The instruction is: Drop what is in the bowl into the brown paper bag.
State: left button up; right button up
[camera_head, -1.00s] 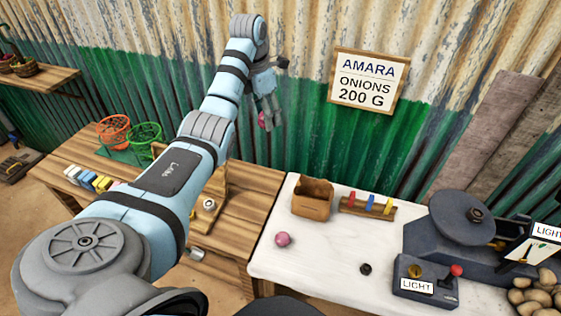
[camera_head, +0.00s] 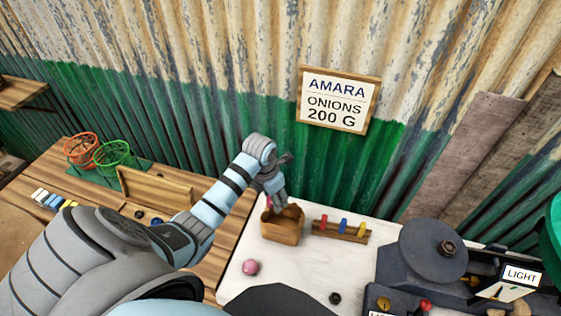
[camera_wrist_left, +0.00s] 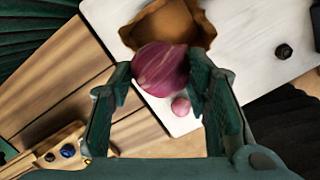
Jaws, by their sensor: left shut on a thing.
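My left gripper (camera_head: 273,198) is shut on a red onion (camera_wrist_left: 160,68), which sits between its fingers in the left wrist view. In the head view the gripper points down over the open brown paper bag (camera_head: 283,233), the onion close to the bag's left rim. The bag's mouth also shows beyond the onion in the left wrist view (camera_wrist_left: 175,22). A second pink-red onion (camera_head: 250,267) lies on the white table in front of the bag. I cannot make out a bowl for certain. My right gripper is not in view.
A wooden rack with coloured pegs (camera_head: 342,230) stands right of the bag. A dark balance (camera_head: 425,258) stands further right, with a dark weight (camera_head: 335,298) nearer the front. Orange (camera_head: 82,149) and green baskets (camera_head: 112,157) stand at the left. A green rounded thing is cut off at the right edge.

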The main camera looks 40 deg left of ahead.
pick_arm(q)
jog(key=f+b, duration=0.1)
jog(key=w+f+b, duration=0.1)
jog(key=f, duration=0.1)
jog(key=f+b, duration=0.1)
jog(key=f, duration=0.1)
jog(key=shift+w+d, duration=0.25)
jog(key=shift+w, duration=0.15)
jog(key=f+b, duration=0.1)
jog(key=s+f+b, duration=0.1)
jog(key=shift+b, duration=0.3)
jog(key=o, duration=1.3)
jog(key=shift+w, duration=0.15)
jog(key=shift+c, duration=0.2)
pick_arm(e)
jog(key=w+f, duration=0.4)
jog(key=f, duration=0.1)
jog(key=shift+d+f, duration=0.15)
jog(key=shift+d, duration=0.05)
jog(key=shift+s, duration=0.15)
